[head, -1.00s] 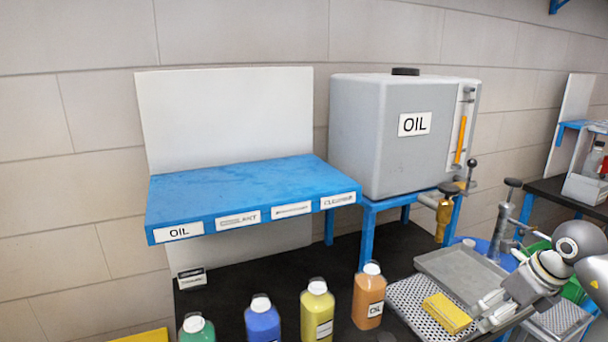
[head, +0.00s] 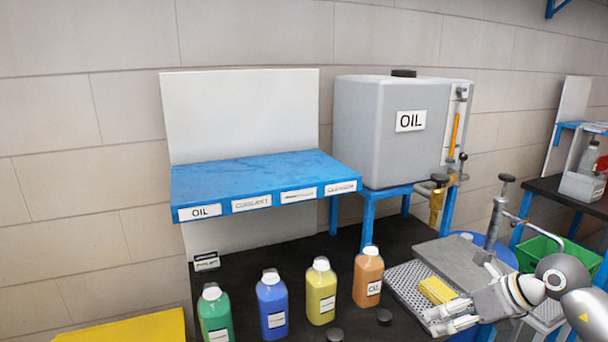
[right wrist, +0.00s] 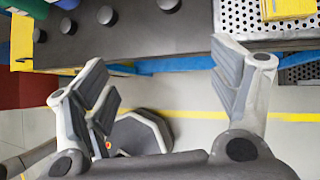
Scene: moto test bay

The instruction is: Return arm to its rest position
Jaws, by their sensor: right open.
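My right arm comes in from the lower right of the head view. My right gripper (head: 448,318) is beside the perforated tray at the bench's front edge. In the right wrist view the right gripper (right wrist: 162,85) has its fingers spread wide with nothing between them. Below the fingers are the bench's blue front edge and the grey floor with a yellow line. My left gripper is in neither view.
Green (head: 215,318), blue (head: 271,305), yellow (head: 321,292) and orange (head: 367,277) bottles stand on the black bench. A yellow sponge (head: 437,291) lies on the perforated tray (head: 403,285). A blue shelf (head: 265,178) and grey oil tank (head: 378,140) stand behind.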

